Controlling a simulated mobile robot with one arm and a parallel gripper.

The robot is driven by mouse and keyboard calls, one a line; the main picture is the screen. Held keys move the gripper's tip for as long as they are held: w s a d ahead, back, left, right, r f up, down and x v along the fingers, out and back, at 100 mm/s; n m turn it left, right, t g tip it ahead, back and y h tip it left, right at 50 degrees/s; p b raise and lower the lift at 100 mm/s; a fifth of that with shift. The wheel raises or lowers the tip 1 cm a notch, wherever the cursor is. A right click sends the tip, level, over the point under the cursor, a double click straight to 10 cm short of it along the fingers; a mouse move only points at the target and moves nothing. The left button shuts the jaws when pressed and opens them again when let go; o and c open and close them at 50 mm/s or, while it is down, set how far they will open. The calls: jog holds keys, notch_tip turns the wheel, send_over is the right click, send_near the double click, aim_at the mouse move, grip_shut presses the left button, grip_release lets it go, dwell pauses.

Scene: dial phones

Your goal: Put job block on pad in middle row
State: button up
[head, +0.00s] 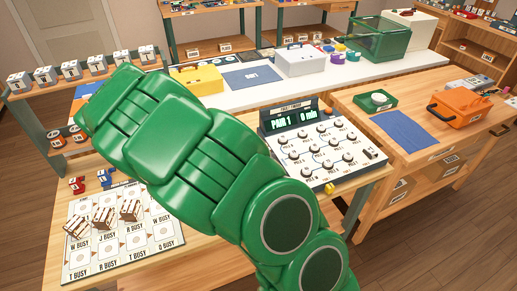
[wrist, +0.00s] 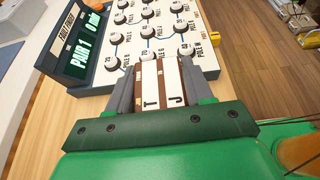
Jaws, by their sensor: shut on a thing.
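My gripper (wrist: 163,72) is shut on a brown-and-white striped block (wrist: 172,88) marked T and J. It holds the block between two grey fingers, just in front of the dial panel in the wrist view. My green arm hides the gripper and this block in the head view. A white board of pads (head: 75,262) with BUSY labels lies on the left of the front table. Three similar striped blocks stand along its upper part: a left one (head: 77,227), a middle one (head: 103,217) and a right one (head: 130,210).
The dial panel (head: 322,184) has several black knobs and a display reading PAIR 1 (head: 290,118). A small yellow piece (head: 330,188) is at its front edge. Small red and blue pieces (head: 105,178) lie behind the board. An orange toolbox (head: 462,107) stands on the right bench.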

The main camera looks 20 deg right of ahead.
jog(key=shift+s+a+r, duration=0.1)
jog(key=shift+s, duration=0.1)
jog(key=w+a+n+t, duration=0.3)
jog(key=w+a+t, duration=0.1)
jog(key=a, duration=0.3)
jog(key=n+t+y, duration=0.8)
jog(key=n, duration=0.2)
send_over(160, 205)
notch_tip(160, 205, down, 4)
jog(key=shift+y, duration=0.3)
jog(key=shift+f, duration=3.95)
jog(key=shift+f, duration=0.1)
jog(key=o, duration=1)
jog(key=shift+o, duration=0.2)
